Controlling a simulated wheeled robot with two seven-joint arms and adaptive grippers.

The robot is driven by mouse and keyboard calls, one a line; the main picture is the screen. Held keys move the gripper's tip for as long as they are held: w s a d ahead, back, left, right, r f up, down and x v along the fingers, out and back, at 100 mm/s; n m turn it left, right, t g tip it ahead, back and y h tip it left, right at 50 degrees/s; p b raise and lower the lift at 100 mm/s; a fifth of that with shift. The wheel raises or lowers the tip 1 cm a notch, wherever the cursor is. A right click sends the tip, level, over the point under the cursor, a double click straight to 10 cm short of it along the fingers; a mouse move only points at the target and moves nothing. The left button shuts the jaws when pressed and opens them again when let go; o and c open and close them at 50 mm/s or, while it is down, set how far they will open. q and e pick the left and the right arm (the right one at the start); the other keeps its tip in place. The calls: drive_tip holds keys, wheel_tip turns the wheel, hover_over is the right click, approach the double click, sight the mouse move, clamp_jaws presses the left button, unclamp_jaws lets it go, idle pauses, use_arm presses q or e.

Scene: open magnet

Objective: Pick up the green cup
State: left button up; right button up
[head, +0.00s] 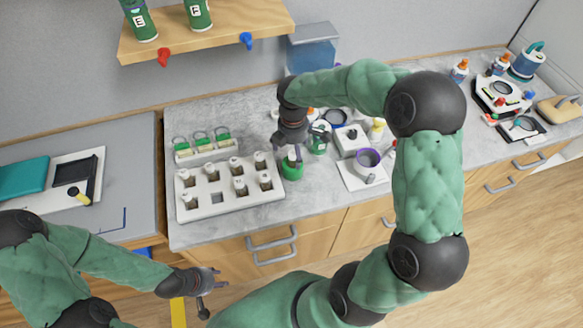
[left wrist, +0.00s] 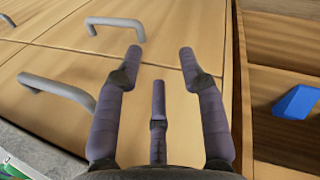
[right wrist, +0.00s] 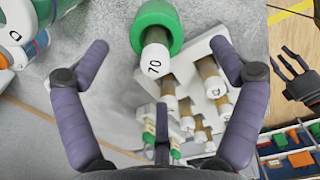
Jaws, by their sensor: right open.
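The green cup (head: 291,170) stands on the grey counter just right of the white vial rack. A white-capped vial (right wrist: 155,58) appears to stand in it; the green cup (right wrist: 172,22) is at the top of the right wrist view. My right gripper (head: 299,152) is above the cup, pointing down, and partly hides it in the head view. Its fingers are spread to either side of the vial in the right wrist view, with no visible contact. My left gripper (head: 207,283) is open and empty in front of the drawers, low at the left.
The white vial rack (head: 213,208) stands left of the cup. A green-labelled bottle (head: 319,143), a white device (head: 351,139) and a purple ring (head: 368,158) stand close on the right. A wooden shelf (head: 222,29) hangs above. Counter between the devices and the far-right items is clear.

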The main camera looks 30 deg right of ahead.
sight(293, 154)
wheel_tip(293, 154, down, 3)
drive_tip(key=shift+w+f, duration=0.1)
drive_tip(key=shift+w+d+f+b, duration=0.1)
drive_tip(key=shift+f+b, duration=0.65)
drive_tip(key=shift+f, duration=1.9)
drive_tip(key=c, duration=1.4)
